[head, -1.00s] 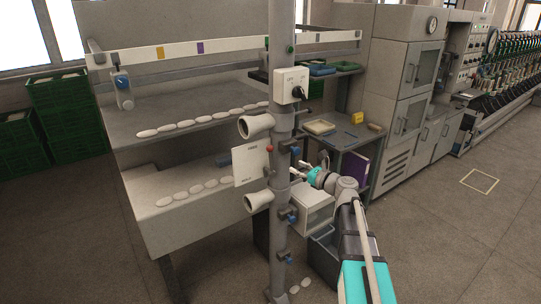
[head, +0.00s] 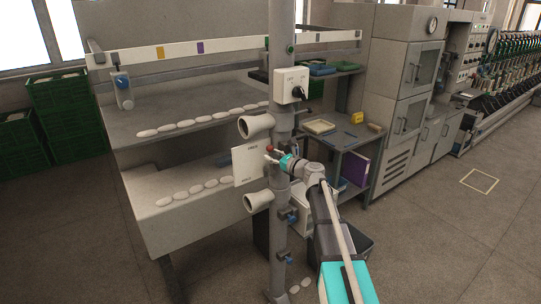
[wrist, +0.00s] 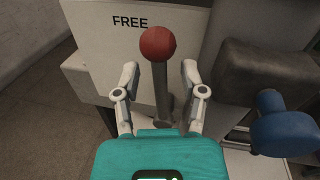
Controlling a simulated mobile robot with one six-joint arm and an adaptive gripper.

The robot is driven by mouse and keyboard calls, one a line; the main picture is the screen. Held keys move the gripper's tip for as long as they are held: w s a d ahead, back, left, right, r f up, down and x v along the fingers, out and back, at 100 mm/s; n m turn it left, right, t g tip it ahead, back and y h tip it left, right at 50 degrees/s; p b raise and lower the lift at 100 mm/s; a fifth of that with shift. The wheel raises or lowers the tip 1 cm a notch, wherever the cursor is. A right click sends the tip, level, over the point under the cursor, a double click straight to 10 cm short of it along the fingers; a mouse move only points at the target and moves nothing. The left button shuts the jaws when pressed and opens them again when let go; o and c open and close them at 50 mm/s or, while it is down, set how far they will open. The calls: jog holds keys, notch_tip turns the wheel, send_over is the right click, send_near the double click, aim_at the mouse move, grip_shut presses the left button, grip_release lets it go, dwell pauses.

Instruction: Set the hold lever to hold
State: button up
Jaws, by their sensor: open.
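The hold lever has a red ball knob (wrist: 158,43) on a grey stem (wrist: 160,95). In the wrist view the knob stands beside the word FREE on the white plate (wrist: 100,45). My gripper (wrist: 159,78) is open, with one finger on each side of the stem and visible gaps. In the head view the red knob (head: 268,150) shows near the upper part of the plate (head: 249,168), whose lower label is too small to read surely. My gripper (head: 276,156) is at the lever there, partly blending with the post behind it.
A grey post (head: 281,235) carries the plate, two white cones (head: 256,126) and a switch box (head: 290,86). A blue knob (wrist: 285,125) on a dark clamp sits close to the right of my gripper. A shelf table (head: 340,142) stands behind.

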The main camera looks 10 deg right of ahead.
jog(key=shift+w+a, duration=0.45)
jog(key=shift+w, duration=0.1)
grip_shut()
